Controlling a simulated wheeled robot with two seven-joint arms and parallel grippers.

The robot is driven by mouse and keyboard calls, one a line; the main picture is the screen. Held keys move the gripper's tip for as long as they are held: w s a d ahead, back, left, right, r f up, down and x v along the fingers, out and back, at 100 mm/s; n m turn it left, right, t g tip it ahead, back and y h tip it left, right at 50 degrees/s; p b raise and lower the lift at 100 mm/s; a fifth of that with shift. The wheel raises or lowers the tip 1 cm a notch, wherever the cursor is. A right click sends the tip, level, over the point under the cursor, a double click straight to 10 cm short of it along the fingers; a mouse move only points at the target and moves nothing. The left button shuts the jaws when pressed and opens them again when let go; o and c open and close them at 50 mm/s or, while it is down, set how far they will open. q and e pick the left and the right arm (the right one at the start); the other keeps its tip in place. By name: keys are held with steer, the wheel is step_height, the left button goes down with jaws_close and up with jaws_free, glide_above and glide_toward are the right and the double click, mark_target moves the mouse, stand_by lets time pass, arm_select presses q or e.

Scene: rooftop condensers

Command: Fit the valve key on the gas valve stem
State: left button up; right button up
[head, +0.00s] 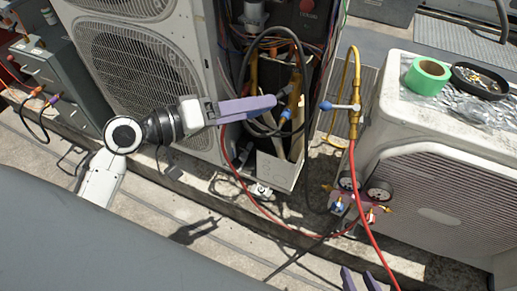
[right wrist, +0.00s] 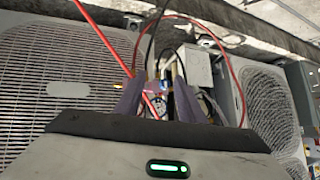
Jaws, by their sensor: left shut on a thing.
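My left gripper (head: 275,103) reaches in from the left in the head view, its purple fingers closed in front of the open condenser's service bay. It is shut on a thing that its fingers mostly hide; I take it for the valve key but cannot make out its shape. Just right of the fingertips are brass valve fittings (head: 296,86) with a blue part (head: 286,113). The gas valve stem cannot be told apart among them, nor whether anything touches it. My right gripper (head: 359,281) is at the bottom edge, fingers apart and empty; they also show in the right wrist view (right wrist: 158,92).
A white condenser (head: 430,200) stands at right, with green tape (head: 427,76) and a black dish (head: 479,79) on top. A gauge manifold (head: 362,196) hangs by its left side. Red and yellow hoses, and a blue-handled brass valve (head: 354,108), cross the gap between the units.

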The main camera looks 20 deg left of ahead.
arm_select(q)
step_height(320, 180, down, 11)
steer(key=w+d+n+t+y+b, duration=0.1)
steer(key=w+n+t+y+b, duration=0.15)
steer(key=n+t+b, duration=0.55)
steer(key=w+n+g+p, duration=0.2)
steer(key=w+g, duration=0.1)
steer(key=w, duration=0.3)
steer(key=shift+w, duration=0.35)
arm_select(e)
steer(key=f, duration=0.5)
steer(key=shift+w+a, duration=0.2)
steer(key=shift+a, duration=0.2)
steer(key=shift+w+r, duration=0.1)
steer(key=shift+r, duration=0.1)
arm_select(q)
steer(key=shift+w, duration=1.1)
arm_select(e)
steer(key=shift+f, duration=0.15)
arm_select(q)
steer(key=o, duration=1.2)
